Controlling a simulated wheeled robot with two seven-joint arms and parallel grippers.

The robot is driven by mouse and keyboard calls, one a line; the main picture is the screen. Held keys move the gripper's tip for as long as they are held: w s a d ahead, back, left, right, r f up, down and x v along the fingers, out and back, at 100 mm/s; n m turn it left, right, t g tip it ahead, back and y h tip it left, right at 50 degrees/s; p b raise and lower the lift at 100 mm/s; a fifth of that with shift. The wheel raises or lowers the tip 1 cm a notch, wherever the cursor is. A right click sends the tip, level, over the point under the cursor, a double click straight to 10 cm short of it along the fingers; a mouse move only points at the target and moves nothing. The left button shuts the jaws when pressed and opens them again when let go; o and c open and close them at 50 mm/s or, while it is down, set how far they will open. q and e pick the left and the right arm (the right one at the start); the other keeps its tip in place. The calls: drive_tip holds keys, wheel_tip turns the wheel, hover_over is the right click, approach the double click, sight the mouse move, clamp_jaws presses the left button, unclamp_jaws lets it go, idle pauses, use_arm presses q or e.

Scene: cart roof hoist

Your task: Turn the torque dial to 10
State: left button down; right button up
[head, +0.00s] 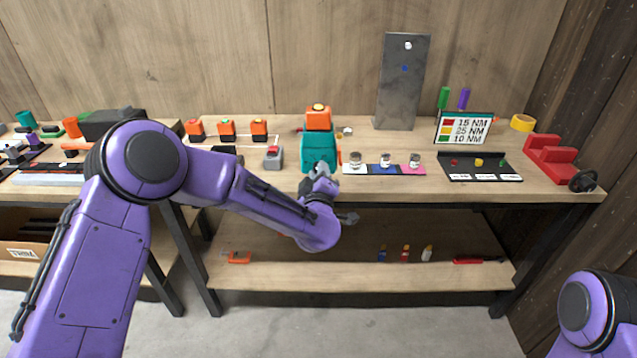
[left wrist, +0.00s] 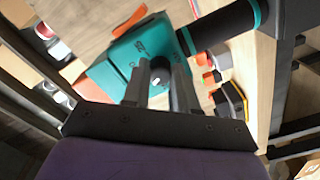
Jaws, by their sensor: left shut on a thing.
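A teal power tool with an orange top (head: 319,148) stands near the front of the bench; its teal body (left wrist: 118,62) and black grip also show in the left wrist view. My left gripper (head: 321,180) is at the near face of the tool. In the left wrist view, the fingers (left wrist: 160,82) are close together against the teal body, shut on a small part there, which looks like the torque dial. The fingers hide most of it, and no dial number is readable. A sign (head: 464,129) reads 15 NM beside red, 25 NM beside yellow and 10 NM beside green. My right gripper is out of view.
Small jars on a coloured strip (head: 357,169) stand just right of the tool. A grey block with a red button (head: 273,158) is at its left. A dark tray (head: 466,176), a red stepped block (head: 550,157) and a metal panel (head: 402,85) are further right.

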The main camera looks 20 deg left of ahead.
use_arm(q)
drive_tip(key=shift+n+b, duration=4.25)
drive_tip(key=shift+n, duration=0.55)
drive_tip(key=c, duration=0.9)
unclamp_jaws()
drive_tip(key=shift+s, duration=0.1)
drive_tip(key=b+v, duration=0.2)
drive_tip(key=v, duration=0.8)
drive_tip(key=shift+s+r, duration=0.1)
drive_tip(key=shift+s, duration=0.1)
